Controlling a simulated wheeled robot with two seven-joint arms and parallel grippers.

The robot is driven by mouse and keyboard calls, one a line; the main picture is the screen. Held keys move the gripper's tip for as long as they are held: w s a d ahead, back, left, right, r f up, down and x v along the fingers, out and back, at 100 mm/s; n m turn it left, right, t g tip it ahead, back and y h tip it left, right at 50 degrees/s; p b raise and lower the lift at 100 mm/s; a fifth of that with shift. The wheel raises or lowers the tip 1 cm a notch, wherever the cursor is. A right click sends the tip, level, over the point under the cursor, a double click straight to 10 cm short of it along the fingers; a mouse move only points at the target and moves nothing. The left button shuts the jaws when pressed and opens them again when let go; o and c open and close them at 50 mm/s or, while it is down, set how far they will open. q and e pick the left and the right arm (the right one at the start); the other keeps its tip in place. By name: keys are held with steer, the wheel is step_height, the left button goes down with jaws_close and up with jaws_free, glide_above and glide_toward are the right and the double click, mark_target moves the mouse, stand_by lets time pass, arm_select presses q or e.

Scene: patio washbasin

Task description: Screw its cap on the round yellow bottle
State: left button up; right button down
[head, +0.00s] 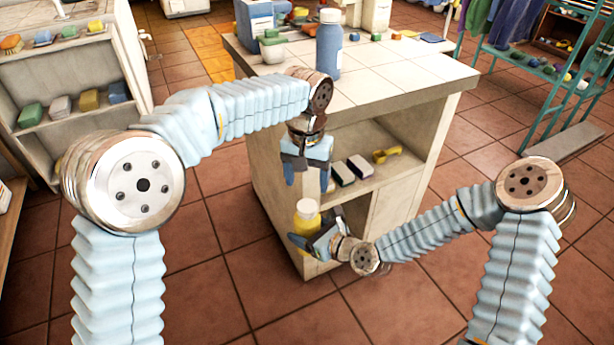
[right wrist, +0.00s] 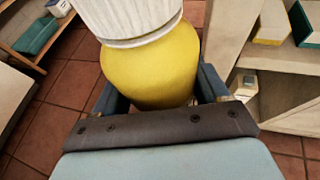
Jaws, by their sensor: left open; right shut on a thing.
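The round yellow bottle (head: 307,221) is upright in front of the cabinet, held off the floor. Its whitish ribbed cap (head: 306,206) sits on top of it. The right wrist view shows the yellow bottle (right wrist: 150,72) close up, with the cap (right wrist: 125,20) at its top; I cannot tell how tightly it sits. My right gripper (head: 308,240) is shut on the bottle from the right, a finger on either side. My left gripper (head: 306,182) points down above the cap, open and empty, with a gap between its fingertips and the cap.
The tiled cabinet top (head: 400,75) holds a blue bottle (head: 329,45) and small items. Its open shelf (head: 350,185) behind the grippers holds sponges and a yellow scoop (head: 387,155). A left shelf unit (head: 60,80) and a green rack (head: 520,75) stand apart. The front floor is clear.

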mark_target(307, 206)
arm_select(q)
steer(key=shift+f, duration=4)
steer(key=shift+c, duration=0.4)
steer(key=c, duration=1)
steer(key=o, duration=1.2)
steer(key=shift+r, duration=0.1)
step_height(307, 206, up, 12)
steer(key=shift+f, duration=0.1)
